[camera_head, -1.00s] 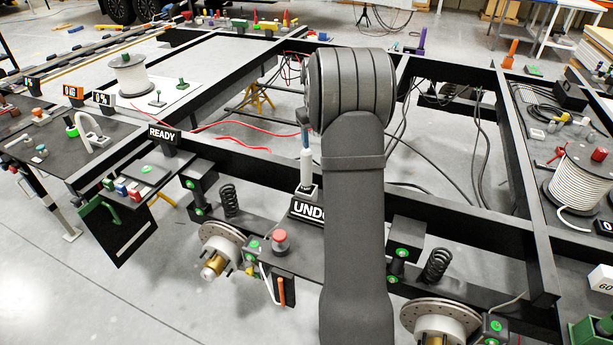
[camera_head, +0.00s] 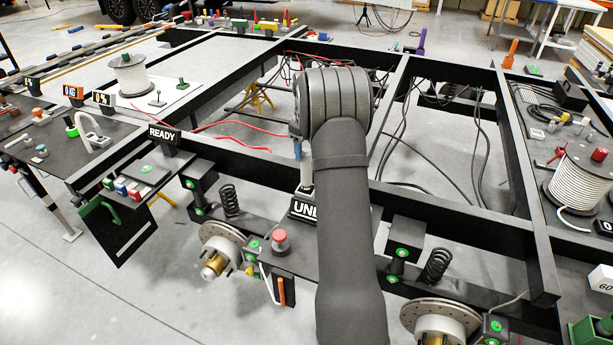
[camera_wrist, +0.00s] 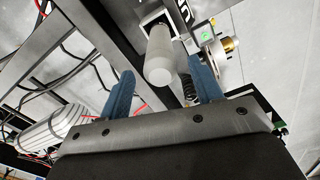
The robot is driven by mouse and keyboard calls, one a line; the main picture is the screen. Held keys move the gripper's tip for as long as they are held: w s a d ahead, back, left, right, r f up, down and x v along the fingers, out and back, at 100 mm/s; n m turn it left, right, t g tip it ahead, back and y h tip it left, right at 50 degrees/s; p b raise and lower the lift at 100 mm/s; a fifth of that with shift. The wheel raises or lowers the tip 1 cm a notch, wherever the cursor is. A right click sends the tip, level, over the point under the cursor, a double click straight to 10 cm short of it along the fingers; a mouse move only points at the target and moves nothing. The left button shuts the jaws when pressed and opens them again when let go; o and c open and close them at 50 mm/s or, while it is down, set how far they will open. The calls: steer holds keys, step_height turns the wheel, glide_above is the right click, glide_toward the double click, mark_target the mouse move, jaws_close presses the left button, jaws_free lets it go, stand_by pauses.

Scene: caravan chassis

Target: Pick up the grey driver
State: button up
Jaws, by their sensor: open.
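The grey driver shows in the wrist view as a light grey rounded cylinder (camera_wrist: 159,58), its blunt end towards the camera. In the head view a pale strip of the driver (camera_head: 307,172) stands upright beside my arm, above the "UND..." sign, and my arm hides part of it. My gripper (camera_wrist: 160,66) has two blue fingers spread apart. The driver's end appears between them with a gap on both sides; I cannot tell how deep it is between the fingers. In the head view a blue finger (camera_head: 298,149) shows just above the driver.
The black chassis frame (camera_head: 452,205) spans the scene, with loose cables in its openings. A red button (camera_head: 280,238) sits left of my arm, near a brake disc (camera_head: 222,243) and spring (camera_head: 229,200). A cable drum (camera_head: 581,175) stands at the right.

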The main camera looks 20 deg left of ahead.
step_height(320, 180, down, 6)
steer(key=c, duration=1.2)
jaws_close()
